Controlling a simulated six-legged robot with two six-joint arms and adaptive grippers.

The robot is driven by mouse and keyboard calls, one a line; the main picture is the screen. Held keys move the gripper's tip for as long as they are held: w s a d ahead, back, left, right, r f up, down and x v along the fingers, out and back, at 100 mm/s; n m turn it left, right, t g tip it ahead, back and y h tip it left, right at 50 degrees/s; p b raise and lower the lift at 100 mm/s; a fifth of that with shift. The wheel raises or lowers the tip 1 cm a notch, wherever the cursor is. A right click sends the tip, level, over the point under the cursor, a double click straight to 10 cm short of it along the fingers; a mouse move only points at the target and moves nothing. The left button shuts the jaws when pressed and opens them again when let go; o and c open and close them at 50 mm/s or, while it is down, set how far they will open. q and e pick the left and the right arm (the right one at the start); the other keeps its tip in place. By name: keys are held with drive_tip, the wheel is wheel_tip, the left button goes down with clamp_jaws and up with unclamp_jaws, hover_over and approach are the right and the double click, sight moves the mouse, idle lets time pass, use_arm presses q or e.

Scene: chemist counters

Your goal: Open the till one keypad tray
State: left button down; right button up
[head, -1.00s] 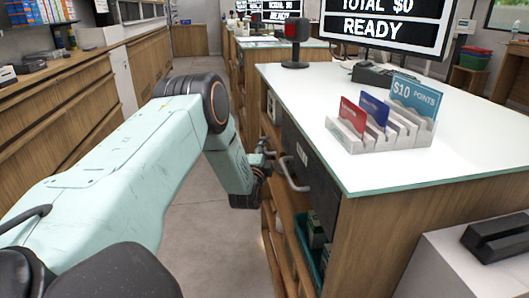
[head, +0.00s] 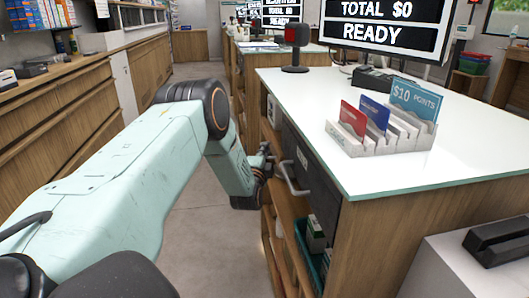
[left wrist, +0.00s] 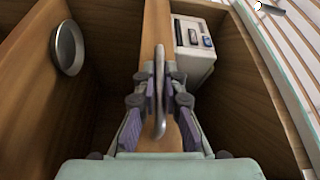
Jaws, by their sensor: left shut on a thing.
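In the left wrist view a metal bar handle (left wrist: 159,75) stands in front of a wooden strip (left wrist: 154,22). My left gripper (left wrist: 160,98) is shut on this handle, one finger on each side. A white device with dark slots (left wrist: 194,50) sits in the compartment to the right of the strip and looks like the keypad unit. In the head view my left gripper (head: 266,160) is at the open side of the near counter, beside a dark drawer front (head: 312,178) with its own bent metal handle (head: 291,179). How far the tray is out cannot be told. My right gripper is not in view.
The white counter top (head: 290,90) bears a card rack (head: 375,140), a scanner (head: 296,45) and a large screen (head: 385,30). A lower shelf holds a teal bin (head: 310,262). The grey aisle floor (head: 200,230) is clear.

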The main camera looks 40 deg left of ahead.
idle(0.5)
use_arm(q)
drive_tip(key=s+a+p, duration=1.2)
drive_tip(key=s+a, duration=0.5)
drive_tip(key=s, duration=0.4)
drive_tip(key=shift+s, duration=0.15)
drive_tip(key=c, duration=1.4)
unclamp_jaws()
drive_tip(key=shift+c, duration=0.2)
